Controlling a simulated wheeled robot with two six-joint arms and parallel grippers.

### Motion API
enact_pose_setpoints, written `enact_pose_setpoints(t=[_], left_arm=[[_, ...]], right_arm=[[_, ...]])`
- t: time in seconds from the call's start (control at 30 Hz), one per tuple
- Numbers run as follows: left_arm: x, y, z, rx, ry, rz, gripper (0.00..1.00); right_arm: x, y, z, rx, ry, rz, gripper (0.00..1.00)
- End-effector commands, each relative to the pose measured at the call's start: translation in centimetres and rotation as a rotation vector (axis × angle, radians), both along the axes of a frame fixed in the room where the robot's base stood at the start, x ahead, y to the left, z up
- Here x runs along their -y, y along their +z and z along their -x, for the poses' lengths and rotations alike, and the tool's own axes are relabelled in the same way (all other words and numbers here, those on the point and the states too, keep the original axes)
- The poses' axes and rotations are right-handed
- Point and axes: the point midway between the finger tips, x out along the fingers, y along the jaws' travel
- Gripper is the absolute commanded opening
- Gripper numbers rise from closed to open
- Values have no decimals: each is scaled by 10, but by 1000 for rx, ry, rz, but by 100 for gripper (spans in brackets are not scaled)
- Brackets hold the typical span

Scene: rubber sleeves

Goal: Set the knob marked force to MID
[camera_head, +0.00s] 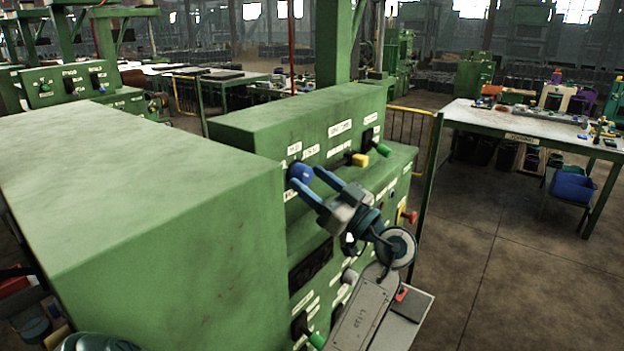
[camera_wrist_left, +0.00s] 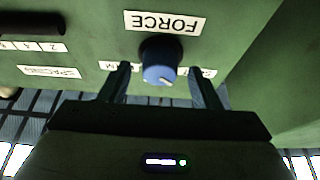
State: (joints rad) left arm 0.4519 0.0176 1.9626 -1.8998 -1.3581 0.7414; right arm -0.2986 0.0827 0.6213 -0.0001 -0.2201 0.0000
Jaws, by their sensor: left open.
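The force knob is round and blue with a dark base (camera_wrist_left: 160,66), on a green panel under an upside-down plate reading FORCE (camera_wrist_left: 166,22) in the left wrist view. A small pale mark shows on the knob's lower edge there. Plates left and right of the knob are partly hidden by my fingers, so I cannot read them fully. The knob also shows in the head view (camera_head: 299,172). My left gripper (camera_head: 305,180) is open, with one finger on each side of the knob; I cannot tell whether they touch it. My right gripper is not in view.
The green machine cabinet (camera_head: 150,190) fills the left. A yellow-ended lever (camera_head: 359,160) and a green-ended lever (camera_head: 383,149) stick out to the right of the knob. A red emergency button (camera_head: 408,215) sits further right. A white-topped table (camera_head: 530,128) stands beyond open floor.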

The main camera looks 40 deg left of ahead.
Motion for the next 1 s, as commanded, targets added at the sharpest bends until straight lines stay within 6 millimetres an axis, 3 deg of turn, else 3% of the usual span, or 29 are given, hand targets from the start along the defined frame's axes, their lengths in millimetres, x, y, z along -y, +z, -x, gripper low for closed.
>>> enact_pose_setpoints(t=[0.07, 0.27, 0.67, 1.0], left_arm=[[0, 0, 0, 0, 0, 0, 53], [0, 0, 0, 0, 0, 0, 14], [0, -2, 1, -63, -1, 6, 13], [0, -1, 4, -314, -1, 34, 13]], right_arm=[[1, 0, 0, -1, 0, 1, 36], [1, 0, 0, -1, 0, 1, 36], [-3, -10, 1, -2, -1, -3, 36], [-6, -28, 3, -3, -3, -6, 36]])
